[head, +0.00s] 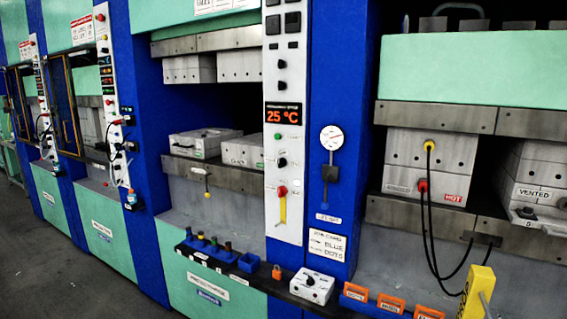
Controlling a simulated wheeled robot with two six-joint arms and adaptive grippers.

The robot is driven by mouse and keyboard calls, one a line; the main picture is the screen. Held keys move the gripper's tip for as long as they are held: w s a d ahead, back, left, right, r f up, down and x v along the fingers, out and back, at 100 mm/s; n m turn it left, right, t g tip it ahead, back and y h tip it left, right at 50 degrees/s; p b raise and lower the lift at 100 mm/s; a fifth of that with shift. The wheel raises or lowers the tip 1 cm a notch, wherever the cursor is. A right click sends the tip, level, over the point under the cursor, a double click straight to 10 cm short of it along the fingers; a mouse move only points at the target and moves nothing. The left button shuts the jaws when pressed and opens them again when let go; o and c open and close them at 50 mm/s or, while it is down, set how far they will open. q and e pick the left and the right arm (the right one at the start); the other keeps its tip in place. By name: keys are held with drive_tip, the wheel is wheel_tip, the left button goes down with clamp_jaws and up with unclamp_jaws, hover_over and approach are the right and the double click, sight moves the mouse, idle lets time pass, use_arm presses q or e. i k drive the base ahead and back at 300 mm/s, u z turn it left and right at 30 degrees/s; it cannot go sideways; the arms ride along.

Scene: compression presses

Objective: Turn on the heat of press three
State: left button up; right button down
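A white control panel (289,213) stands upright between two press bays. Its display (283,115) reads 25 °C in orange digits. Below the display are a small green button (278,137), a black knob (282,162) and a red knob (282,191) above a yellow strip. More black knobs (282,64) sit above the display. A similar panel (108,95) stands farther left, its markings too small to read. The labels on the presses are too small to tell which is press three. Neither of my grippers is in view.
A round gauge (331,138) is on the blue column. The right bay holds a mould block (430,160) with black cables and a HOT label. A ledge with small pegs, a white box (312,285) and orange holders (391,303) runs in front. Dark floor (60,285) is clear at lower left.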

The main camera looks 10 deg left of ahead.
sight(282, 162)
drive_tip(key=z, duration=0.6)
drive_tip(key=i, duration=1.6)
drive_tip(key=u, duration=0.55)
